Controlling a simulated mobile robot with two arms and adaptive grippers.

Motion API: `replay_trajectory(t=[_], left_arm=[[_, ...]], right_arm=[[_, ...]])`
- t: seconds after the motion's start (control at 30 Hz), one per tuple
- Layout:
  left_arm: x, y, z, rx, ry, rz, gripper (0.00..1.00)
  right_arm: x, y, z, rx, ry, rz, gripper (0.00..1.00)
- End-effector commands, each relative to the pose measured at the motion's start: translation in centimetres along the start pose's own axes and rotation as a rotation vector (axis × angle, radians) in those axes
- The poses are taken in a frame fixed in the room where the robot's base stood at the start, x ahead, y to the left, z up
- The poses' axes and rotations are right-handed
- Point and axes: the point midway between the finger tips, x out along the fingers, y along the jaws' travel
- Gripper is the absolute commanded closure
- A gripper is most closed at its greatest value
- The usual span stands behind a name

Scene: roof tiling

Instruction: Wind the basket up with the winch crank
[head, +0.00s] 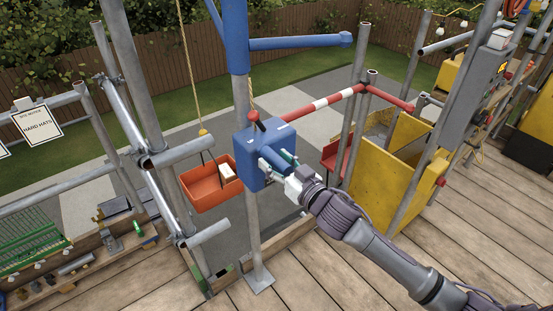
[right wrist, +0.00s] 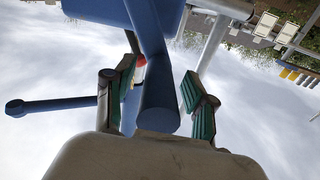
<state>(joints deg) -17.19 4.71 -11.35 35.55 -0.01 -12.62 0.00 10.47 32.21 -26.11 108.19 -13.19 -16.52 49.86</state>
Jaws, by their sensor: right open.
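The blue winch (head: 250,160) is fixed on a grey steel post. Its blue crank handle (head: 272,162) sticks out toward my right gripper (head: 284,164). In the right wrist view the handle (right wrist: 158,100) lies between the two green-padded fingers of my right gripper (right wrist: 161,88). The fingers are open, with visible gaps on both sides of the handle. The orange basket (head: 205,193) hangs on a yellow rope (head: 189,75) left of the winch post. It holds a pale block (head: 227,172). My left gripper is not in view.
A blue boom (head: 300,42) reaches right from the post above the winch. A red-and-white rail (head: 320,104) and yellow panels (head: 385,165) stand to the right. Steel scaffold tubes (head: 150,110) stand left of the basket. The plank deck (head: 320,265) in front is clear.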

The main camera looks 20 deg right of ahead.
Motion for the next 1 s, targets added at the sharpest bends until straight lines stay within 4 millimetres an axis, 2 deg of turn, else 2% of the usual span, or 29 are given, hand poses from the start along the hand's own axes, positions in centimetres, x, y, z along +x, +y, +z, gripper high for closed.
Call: replay_trajectory(t=[0.2, 0.53, 0.77, 1.0], left_arm=[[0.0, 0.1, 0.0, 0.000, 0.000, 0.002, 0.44], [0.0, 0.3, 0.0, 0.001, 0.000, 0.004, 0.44], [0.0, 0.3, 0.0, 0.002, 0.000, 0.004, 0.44], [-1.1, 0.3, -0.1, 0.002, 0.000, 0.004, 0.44]], right_arm=[[0.0, 0.0, 0.0, 0.000, 0.001, 0.000, 0.46], [0.0, 0.0, 0.0, 0.000, 0.001, 0.000, 1.00], [0.0, 0.0, 0.0, 0.001, 0.001, 0.000, 1.00], [0.0, 1.0, -0.9, 0.085, 0.002, 0.002, 1.00]])
